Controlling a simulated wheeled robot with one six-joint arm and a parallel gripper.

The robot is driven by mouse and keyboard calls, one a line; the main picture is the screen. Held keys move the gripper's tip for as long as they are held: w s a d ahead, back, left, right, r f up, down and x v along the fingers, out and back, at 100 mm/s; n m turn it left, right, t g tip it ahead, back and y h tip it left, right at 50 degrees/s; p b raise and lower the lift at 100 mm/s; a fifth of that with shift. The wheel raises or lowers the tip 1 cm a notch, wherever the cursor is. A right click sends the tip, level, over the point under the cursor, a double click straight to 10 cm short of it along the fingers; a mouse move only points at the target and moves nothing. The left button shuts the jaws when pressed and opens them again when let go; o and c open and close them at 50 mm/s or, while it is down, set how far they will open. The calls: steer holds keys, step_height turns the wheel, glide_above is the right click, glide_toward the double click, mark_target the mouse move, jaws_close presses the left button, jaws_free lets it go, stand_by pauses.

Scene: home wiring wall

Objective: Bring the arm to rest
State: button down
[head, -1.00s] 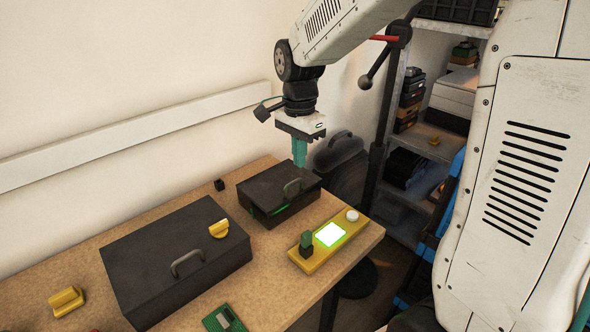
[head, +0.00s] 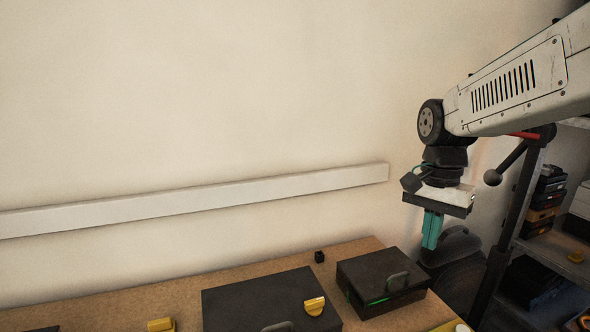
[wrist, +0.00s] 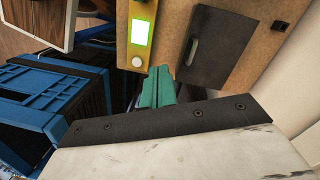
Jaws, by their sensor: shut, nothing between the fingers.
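My gripper (head: 431,230) points down with its teal fingers together and nothing between them. In the head view it hangs in the air near the right end of the wooden workbench (head: 150,300), up and to the right of the small black box. In the wrist view the closed fingers (wrist: 157,88) point toward the bench edge, near the yellow device with the lit green-white screen (wrist: 142,32). My arm reaches in from the right.
The small black box (head: 375,278) and a larger black case (head: 250,297) with a yellow piece (head: 314,306) on it stand on the bench. A small black cube (head: 319,257) lies behind. Shelves (head: 560,240) stand at right. Blue crates (wrist: 45,100) show in the wrist view.

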steer(key=s+n+t, duration=0.2)
steer(key=s+n, duration=0.7)
steer(key=s, duration=1.2)
steer(key=shift+f+n+t, duration=0.15)
steer(key=shift+n+t, duration=0.15)
